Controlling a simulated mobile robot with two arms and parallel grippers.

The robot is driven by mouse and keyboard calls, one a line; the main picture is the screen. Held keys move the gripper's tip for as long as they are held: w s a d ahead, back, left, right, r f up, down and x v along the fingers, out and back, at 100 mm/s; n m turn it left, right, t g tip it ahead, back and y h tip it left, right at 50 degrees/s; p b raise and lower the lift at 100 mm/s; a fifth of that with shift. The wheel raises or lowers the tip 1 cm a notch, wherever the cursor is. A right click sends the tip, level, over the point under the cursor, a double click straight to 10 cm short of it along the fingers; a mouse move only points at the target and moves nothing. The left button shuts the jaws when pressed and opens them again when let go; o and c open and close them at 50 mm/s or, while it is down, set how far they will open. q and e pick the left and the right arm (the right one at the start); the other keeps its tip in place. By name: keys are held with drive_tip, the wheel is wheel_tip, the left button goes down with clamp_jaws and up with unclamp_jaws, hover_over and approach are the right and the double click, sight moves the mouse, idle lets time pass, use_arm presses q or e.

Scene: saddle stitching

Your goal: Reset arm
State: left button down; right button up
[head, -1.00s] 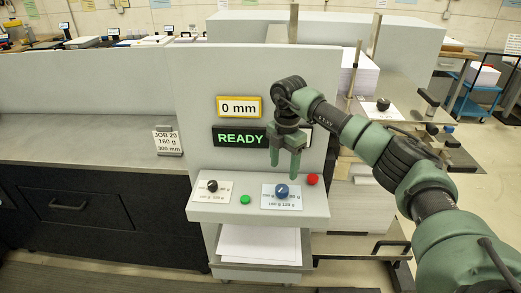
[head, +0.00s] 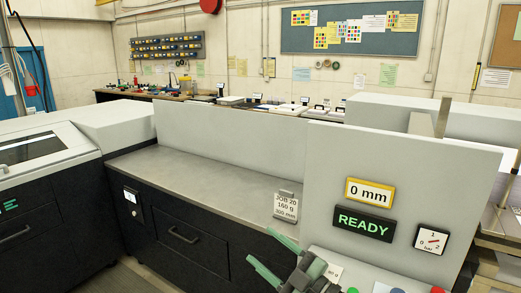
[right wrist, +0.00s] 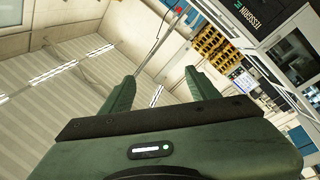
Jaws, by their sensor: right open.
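My right gripper (head: 262,248) is at the bottom of the head view, in front of the machine. Its two green fingers are apart and empty, pointing up and to the left. In the right wrist view the fingers (right wrist: 160,75) are also spread, with nothing between them, and the ceiling and back wall show beyond. My left gripper is not in view. Most of the right arm is below the head picture.
A job card (head: 287,206) stands on the worktop (head: 200,178). Button tops show at the lower edge. The worktop is otherwise clear.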

drive_tip(key=s+d+f+m+t+h, duration=0.1)
drive_tip(key=s+d+f+m+h, duration=0.2)
drive_tip(key=d+f+m+h, duration=0.4)
drive_tip(key=s+d+f+m+t+h, duration=0.1)
drive_tip(key=s+d+f+m+h, duration=0.2)
drive_tip(key=d+f+m+h, duration=0.45)
drive_tip(key=s+d+f+m+g, duration=0.15)
drive_tip(key=s+f+g, duration=0.25)
drive_tip(key=s, duration=0.5)
drive_tip(key=s+d+f+g, duration=0.2)
drive_tip(key=s+f+g, duration=0.2)
drive_tip(key=s, duration=0.5)
drive_tip(key=s+d+f+m+g, duration=0.1)
drive_tip(key=s+f+g, duration=0.3)
drive_tip(key=s, duration=0.5)
wheel_tip(320, 180, down, 25)
drive_tip(key=g+b, duration=0.1)
drive_tip(key=s+d+f+g+h+b, duration=0.1)
drive_tip(key=s+d+f, duration=0.2)
drive_tip(key=s+f, duration=1.5)
drive_tip(key=shift+f+g, duration=0.3)
drive_tip(key=shift+f, duration=0.45)
